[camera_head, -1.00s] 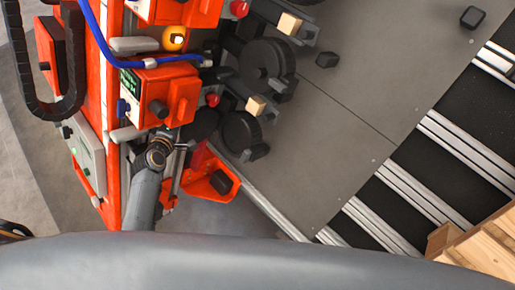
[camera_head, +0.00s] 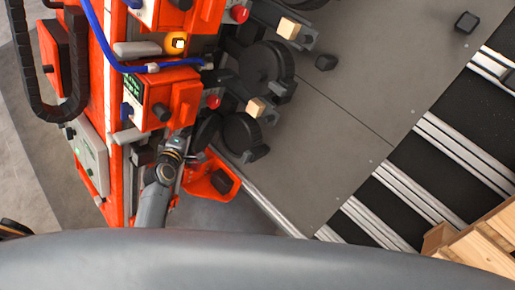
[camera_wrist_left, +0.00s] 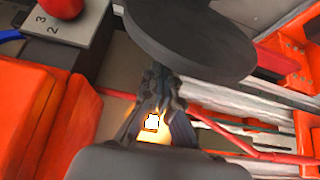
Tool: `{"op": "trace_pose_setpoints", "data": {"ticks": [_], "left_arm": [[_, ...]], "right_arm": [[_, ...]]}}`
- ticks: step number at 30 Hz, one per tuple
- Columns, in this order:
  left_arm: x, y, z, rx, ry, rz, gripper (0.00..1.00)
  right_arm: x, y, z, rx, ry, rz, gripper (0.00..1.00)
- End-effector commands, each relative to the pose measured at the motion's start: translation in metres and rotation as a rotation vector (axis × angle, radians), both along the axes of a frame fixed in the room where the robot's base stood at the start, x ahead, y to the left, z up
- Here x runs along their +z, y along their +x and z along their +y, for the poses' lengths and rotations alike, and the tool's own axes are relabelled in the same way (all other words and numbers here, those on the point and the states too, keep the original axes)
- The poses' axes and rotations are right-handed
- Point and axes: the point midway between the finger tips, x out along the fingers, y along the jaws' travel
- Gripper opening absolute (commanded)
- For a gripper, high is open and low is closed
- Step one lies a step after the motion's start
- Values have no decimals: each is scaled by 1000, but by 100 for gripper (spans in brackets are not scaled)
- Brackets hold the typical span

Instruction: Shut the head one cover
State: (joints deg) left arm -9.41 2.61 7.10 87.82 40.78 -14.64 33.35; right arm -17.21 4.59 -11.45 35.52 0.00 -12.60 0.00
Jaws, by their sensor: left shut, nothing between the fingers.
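A dark round disc (camera_head: 206,131), which looks like the cover of the nearest head, shows beside the orange head box (camera_head: 165,92). Its hinge and how far it stands open are hard to make out. In the left wrist view a large dark disc (camera_wrist_left: 190,35) fills the top middle, just beyond my fingertips. My left gripper (camera_head: 184,136) is close beside the disc in the head view; in the wrist view its fingers (camera_wrist_left: 163,82) are shut and empty, near the disc's lower edge. I cannot tell whether they touch it. My right gripper is out of view.
Dark round wheels (camera_head: 242,132) and (camera_head: 265,67) sit by the grey plate (camera_head: 330,130). A blue hose (camera_head: 97,32) runs over the orange frame. An orange bracket (camera_head: 212,178) lies near my left wrist. A wooden pallet (camera_head: 485,240) stands at lower right.

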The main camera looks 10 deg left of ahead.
Motion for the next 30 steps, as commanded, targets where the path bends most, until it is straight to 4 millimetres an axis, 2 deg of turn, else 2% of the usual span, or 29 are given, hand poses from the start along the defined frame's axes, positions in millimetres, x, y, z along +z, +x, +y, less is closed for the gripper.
{"op": "trace_pose_setpoints", "data": {"ticks": [9,23,30], "left_arm": [[2,-10,-9,0,0,0,0],[2,-11,-11,0,1,0,0],[1,-17,-19,1,0,0,0]], "right_arm": [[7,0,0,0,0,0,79],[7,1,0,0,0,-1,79],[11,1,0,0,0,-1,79]]}}
